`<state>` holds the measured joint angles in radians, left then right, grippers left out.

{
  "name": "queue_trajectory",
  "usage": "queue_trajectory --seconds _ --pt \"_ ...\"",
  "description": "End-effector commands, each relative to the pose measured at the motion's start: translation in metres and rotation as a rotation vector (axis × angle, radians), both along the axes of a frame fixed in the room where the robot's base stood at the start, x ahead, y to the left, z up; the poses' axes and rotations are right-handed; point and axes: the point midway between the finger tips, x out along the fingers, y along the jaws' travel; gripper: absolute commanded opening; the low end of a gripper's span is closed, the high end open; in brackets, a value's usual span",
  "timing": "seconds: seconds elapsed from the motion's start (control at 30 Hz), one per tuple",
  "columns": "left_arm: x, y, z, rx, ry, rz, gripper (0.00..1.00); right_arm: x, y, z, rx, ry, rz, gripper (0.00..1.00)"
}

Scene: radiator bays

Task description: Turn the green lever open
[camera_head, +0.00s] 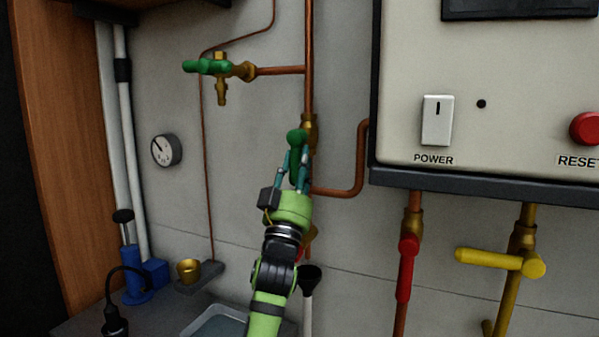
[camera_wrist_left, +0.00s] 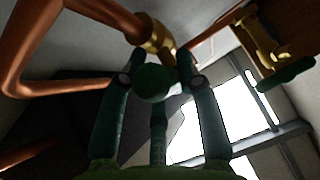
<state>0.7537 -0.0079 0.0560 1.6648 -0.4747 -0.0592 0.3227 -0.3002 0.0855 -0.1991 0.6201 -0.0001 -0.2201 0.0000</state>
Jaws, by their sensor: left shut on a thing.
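The green lever (camera_head: 297,140) sits at a brass valve (camera_head: 310,127) on the vertical copper pipe, and its visible part runs roughly along the pipe. My left gripper (camera_head: 293,162) reaches it from below and is shut on it, with a finger on either side. In the left wrist view, the lever's rounded dark green end (camera_wrist_left: 152,83) lies between the fingertips (camera_wrist_left: 155,80), close to the brass fitting (camera_wrist_left: 155,38). The fingers and hand hide the lower part of the lever. My right gripper is in neither view.
A second green handle (camera_head: 207,67) is on a brass tap at upper left. The control box (camera_head: 480,100) is at right, above a red lever (camera_head: 406,268) and a yellow lever (camera_head: 500,261). A bent copper pipe (camera_head: 361,160) runs right of my gripper. A gauge (camera_head: 166,150) is on the left wall.

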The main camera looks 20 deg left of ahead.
Motion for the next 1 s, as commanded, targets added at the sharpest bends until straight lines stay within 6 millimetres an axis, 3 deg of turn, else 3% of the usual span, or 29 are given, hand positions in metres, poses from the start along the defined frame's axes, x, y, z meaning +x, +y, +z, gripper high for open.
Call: queue_trajectory --seconds 0.23,0.67,0.7,0.73,1.0 --pt "-0.0007 -0.0004 0.0018 -0.055 -0.003 -0.002 0.0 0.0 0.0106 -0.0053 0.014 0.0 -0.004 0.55" --pt "-0.0007 -0.0003 0.0025 -0.068 -0.003 -0.007 0.0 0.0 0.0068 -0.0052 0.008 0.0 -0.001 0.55" --pt "-0.0007 -0.0003 0.0025 -0.068 -0.003 -0.007 0.45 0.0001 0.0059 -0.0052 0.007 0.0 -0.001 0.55" --pt "-0.0007 -0.0003 0.0025 -0.067 -0.003 -0.007 0.57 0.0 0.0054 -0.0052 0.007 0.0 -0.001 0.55" --pt "-0.0005 -0.0002 0.0016 -0.062 -0.001 -0.002 0.59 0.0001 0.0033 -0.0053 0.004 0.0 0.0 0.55"
